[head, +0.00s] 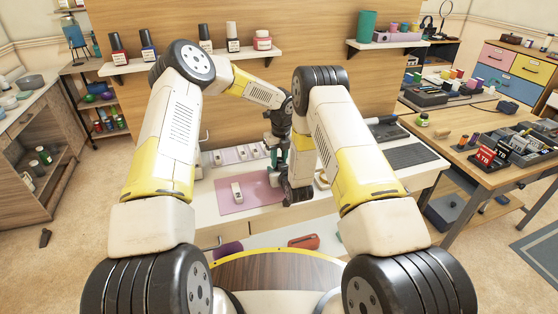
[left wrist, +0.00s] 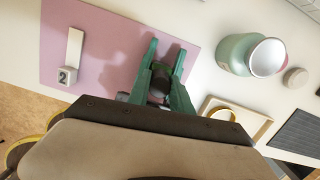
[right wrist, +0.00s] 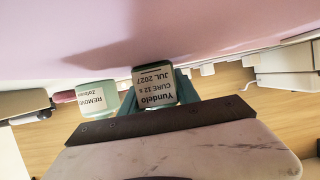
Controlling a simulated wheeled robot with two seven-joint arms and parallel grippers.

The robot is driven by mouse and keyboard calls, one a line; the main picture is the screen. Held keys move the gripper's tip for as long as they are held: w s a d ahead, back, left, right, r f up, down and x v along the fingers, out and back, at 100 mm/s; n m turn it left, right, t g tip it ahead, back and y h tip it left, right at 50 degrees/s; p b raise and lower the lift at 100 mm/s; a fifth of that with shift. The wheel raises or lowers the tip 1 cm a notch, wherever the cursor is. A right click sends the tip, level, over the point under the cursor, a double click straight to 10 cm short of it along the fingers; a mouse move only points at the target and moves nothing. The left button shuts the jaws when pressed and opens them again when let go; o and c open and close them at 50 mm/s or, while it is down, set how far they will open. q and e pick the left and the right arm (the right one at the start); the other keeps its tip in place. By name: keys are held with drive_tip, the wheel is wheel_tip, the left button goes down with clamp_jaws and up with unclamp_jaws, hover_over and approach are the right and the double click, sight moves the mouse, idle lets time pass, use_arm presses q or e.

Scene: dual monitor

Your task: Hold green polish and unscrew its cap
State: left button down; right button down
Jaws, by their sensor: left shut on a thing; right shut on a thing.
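The polish bottle (right wrist: 154,86) shows in the right wrist view, with a printed label reading Yundelo and green at its edges. My right gripper (right wrist: 157,92) is shut on it. In the left wrist view my left gripper (left wrist: 167,50) has its green fingers shut around a dark cap (left wrist: 159,86) above the pink mat (left wrist: 100,40). In the head view my left gripper (head: 275,160) and right gripper (head: 297,192) are close together above the right part of the mat. The bottle is hidden there by the arms, and I cannot tell how far the cap is turned.
A wall shelf (head: 185,62) with several bottles is behind. A cluttered table (head: 455,130) stands at right.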

use_arm(q)
drive_tip(key=n, duration=0.6)
drive_tip(key=shift+y, duration=0.3)
use_arm(e)
drive_tip(key=shift+a, duration=0.15)
use_arm(q)
drive_tip(key=shift+d, duration=0.1)
drive_tip(key=c, duration=1.1)
unclamp_jaws()
drive_tip(key=shift+c, duration=0.2)
wheel_tip(320, 180, up, 4)
drive_tip(key=shift+r, duration=0.4)
drive_tip(key=shift+c, duration=0.9)
wheel_tip(320, 180, up, 7)
drive_tip(key=s, duration=0.1)
drive_tip(key=shift+m, duration=0.3)
drive_tip(key=f, duration=0.7)
drive_tip(key=w+f, duration=0.1)
drive_tip(key=f, duration=0.3)
drive_tip(key=shift+f, duration=0.35)
